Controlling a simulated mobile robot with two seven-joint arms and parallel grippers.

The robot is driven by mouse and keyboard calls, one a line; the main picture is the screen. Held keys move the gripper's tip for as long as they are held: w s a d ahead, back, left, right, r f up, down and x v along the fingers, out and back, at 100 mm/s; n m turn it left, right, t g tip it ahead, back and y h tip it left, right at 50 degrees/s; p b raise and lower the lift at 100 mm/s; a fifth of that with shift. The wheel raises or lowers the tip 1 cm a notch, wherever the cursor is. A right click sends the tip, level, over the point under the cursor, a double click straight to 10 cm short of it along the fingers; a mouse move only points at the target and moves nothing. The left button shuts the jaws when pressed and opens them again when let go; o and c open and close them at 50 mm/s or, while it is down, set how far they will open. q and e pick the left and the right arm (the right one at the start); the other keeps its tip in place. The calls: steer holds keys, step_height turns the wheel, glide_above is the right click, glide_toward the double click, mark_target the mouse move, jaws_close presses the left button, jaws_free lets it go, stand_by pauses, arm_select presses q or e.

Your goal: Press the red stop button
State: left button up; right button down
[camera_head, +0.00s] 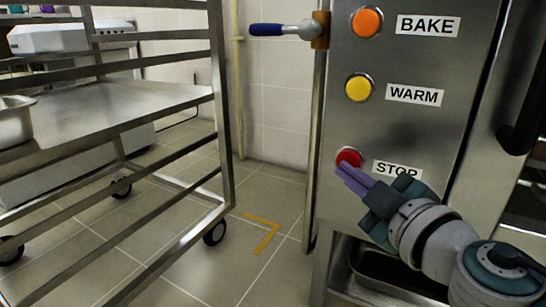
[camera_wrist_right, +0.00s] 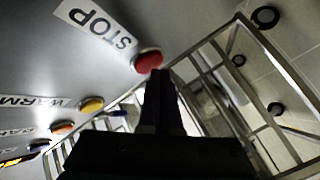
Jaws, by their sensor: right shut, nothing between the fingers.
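The red stop button (camera_head: 349,157) sits on the steel control panel, left of a white STOP label (camera_head: 397,170). My right gripper (camera_head: 343,172) is shut and empty, with its purple fingertips at the lower edge of the button in the head view. In the right wrist view the red button (camera_wrist_right: 148,61) shows just beyond the tips of the dark fingers (camera_wrist_right: 158,76). I cannot tell whether the fingertips touch it. My left gripper is not in view.
Above the stop button are a yellow WARM button (camera_head: 359,87) and an orange BAKE button (camera_head: 367,22). A blue-handled valve (camera_head: 281,30) sticks out at the panel's left. A wheeled steel rack (camera_head: 222,120) stands at the left. Tiled floor is open between rack and panel.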

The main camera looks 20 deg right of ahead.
steer(key=shift+w+d, duration=0.25)
steer(key=shift+d, duration=0.1)
stand_by(0.4)
steer(key=shift+a, duration=0.1)
steer(key=shift+s+a, duration=0.55)
stand_by(0.4)
steer(key=s+a, duration=0.1)
steer(key=a, duration=0.1)
steer(key=s+a, duration=0.1)
steer(key=s, duration=0.1)
steer(key=shift+s+a, duration=0.15)
steer(key=shift+a, duration=0.2)
steer(key=shift+r, duration=0.1)
stand_by(0.5)
